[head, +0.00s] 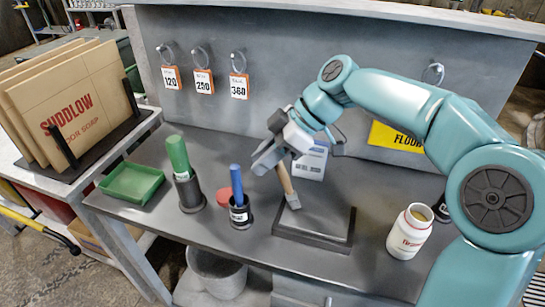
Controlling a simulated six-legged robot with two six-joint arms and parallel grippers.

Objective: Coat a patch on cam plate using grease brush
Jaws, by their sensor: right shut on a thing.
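My right gripper (272,158) reaches in from the right and is shut on the wooden handle of a brush (286,182), which I take to be the grease brush. The brush hangs tilted, its pale head down, over the left part of a dark square plate (318,236), likely the cam plate. I cannot tell whether the brush head touches the plate. No coating shows clearly on the plate. My left gripper is not in view.
A green tray (131,183), a green-handled tool in a dark holder (190,190), a blue-handled tool in a cup (239,213) and a red disc (223,197) stand left. A white jar (409,232) stands right of the plate. Numbered tags (203,81) hang behind.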

